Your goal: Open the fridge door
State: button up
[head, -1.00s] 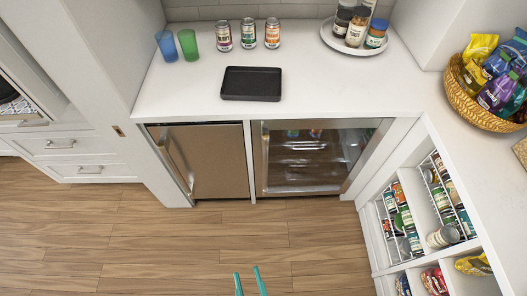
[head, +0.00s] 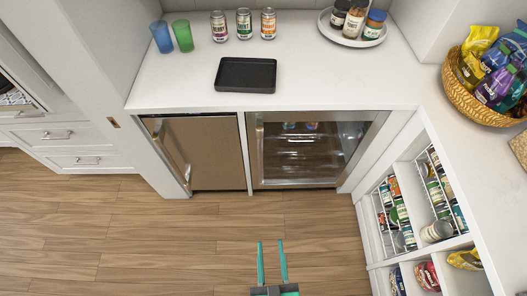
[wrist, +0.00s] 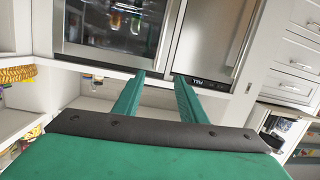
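Two units sit side by side under the white counter. The right one is a fridge with a glass door (head: 310,155) in a steel frame, with cans faintly visible inside. The left one has a solid brown-grey door (head: 208,150) and a silver bar handle (head: 177,153) on its left. Both doors look shut. My gripper (head: 272,243) is open and empty, over the floor in front of both units and apart from them. In the wrist view, my gripper (wrist: 165,76) points toward the units, with the glass door (wrist: 115,25) at left and the solid door (wrist: 212,35) at right.
A black tray (head: 246,74), cans (head: 244,24), cups (head: 182,36) and a round tray of jars (head: 329,30) stand on the counter. Open shelves of cans (head: 412,205) line the right side. Drawers (head: 72,145) are at left. The wooden floor (head: 170,240) is clear.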

jog(key=w+d+f+n+t+y, duration=0.1)
jog(key=w+f, duration=0.4)
jog(key=w, duration=0.3)
jog(key=w+d+f+y, duration=0.15)
jog(key=w+f, duration=0.25)
jog(key=w, duration=0.4)
send_near(261, 154)
jog(key=shift+t, duration=0.3)
jog(key=w, duration=0.3)
jog(key=w+a, duration=0.1)
jog(key=w, duration=0.3)
jog(key=w+a, duration=0.1)
jog(key=w, duration=0.3)
jog(key=shift+a+f, duration=0.1)
jog(key=shift+f, duration=0.2)
grip_shut()
